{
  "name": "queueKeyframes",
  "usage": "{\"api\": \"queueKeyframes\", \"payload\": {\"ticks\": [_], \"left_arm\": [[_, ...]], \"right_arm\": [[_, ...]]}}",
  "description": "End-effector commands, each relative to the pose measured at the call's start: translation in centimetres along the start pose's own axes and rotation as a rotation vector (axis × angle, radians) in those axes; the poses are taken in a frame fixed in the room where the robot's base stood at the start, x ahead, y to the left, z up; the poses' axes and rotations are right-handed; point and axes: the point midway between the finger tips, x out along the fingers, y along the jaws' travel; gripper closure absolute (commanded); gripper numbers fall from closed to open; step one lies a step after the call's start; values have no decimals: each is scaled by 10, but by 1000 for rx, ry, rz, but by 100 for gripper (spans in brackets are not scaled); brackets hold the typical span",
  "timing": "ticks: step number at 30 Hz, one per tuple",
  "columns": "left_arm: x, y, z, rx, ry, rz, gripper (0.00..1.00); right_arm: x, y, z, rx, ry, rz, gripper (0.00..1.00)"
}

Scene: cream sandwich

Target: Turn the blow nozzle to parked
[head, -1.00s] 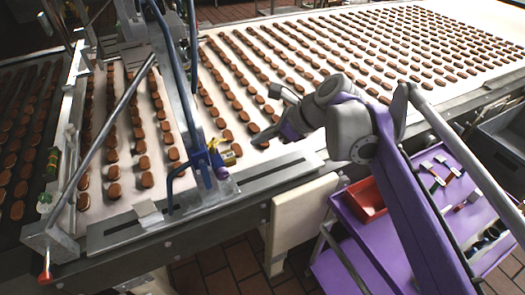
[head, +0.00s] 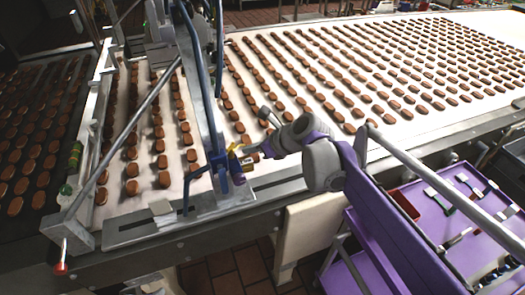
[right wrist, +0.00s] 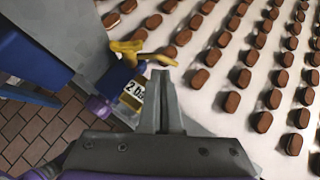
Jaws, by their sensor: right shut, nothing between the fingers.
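The blue fitting with a yellow lever (head: 238,163), which I take for the blow nozzle, sits low on the blue upright beside the conveyor. In the right wrist view, the yellow lever (right wrist: 140,53) lies just left of my fingertips, above a white label with dark figures (right wrist: 132,95). My right gripper (head: 258,151) is shut and empty, close to the right side of the fitting. In the wrist view its fingers (right wrist: 161,78) stand together, beside the lever; I cannot tell whether they touch it. My left gripper is not in view.
Brown biscuits (head: 335,85) lie in rows on the white conveyor belt (head: 285,182). A grey diagonal bar (head: 125,135) spans the left part. A purple cart (head: 445,215) with tools and a red bin (head: 403,203) stands at the lower right.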

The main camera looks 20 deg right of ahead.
Motion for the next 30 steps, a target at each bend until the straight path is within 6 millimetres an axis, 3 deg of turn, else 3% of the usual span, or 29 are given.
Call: {"api": "queueKeyframes", "payload": {"ticks": [30], "left_arm": [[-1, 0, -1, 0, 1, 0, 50]], "right_arm": [[7, -3, 7, -52, 1, 61, 100]]}}
